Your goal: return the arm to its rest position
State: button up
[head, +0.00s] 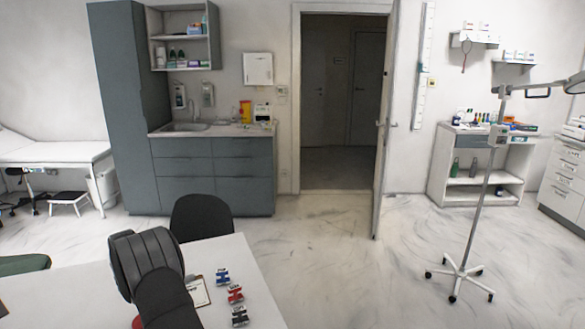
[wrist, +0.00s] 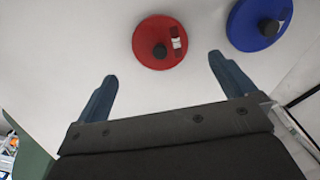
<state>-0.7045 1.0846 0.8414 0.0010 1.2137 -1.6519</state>
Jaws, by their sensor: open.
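My gripper (wrist: 163,66) shows in the wrist view with its two blue fingers wide apart and nothing between them. It is over the white table (wrist: 60,45). A round red disc (wrist: 146,34) with a dark knob and a small red-and-white piece on it lies just beyond the fingertips.
A clipboard (head: 200,294) lies beside my arm. A small blue piece (head: 222,277), a red piece (head: 235,294) and a dark piece (head: 240,318) lie in a row near the table's right edge. A black chair (head: 201,216) stands behind the table.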

notch_tip(320, 180, down, 7)
jog(key=shift+f, duration=0.15)
notch_tip(320, 180, up, 5)
jog(key=shift+w+d+f, duration=0.1)
jog(key=shift+d, duration=0.05)
jog(key=w+d+r, duration=0.2)
jog(key=d+r, duration=0.5)
jog(key=d, duration=0.5)
jog(key=s+d+m, duration=0.2)
jog(key=s+d, duration=0.3)
jog(key=d, duration=0.5)
jog(key=s+d+m, duration=0.2)
jog(key=s+d, duration=0.3)
jog(key=d, duration=0.6)
jog(key=a+f, duration=0.1)
jog(key=a, duration=0.2)
jog(key=a+f, duration=0.4)
jog(key=a, duration=0.1)
jog(key=shift+w+a+f, duration=0.25)
jog(key=shift+w+a, duration=0.1)
jog(key=shift+w, duration=0.05)
jog(key=shift+a+f, duration=0.3)
jog(key=shift+a, duration=0.3)
jog(key=shift+w, duration=0.1)
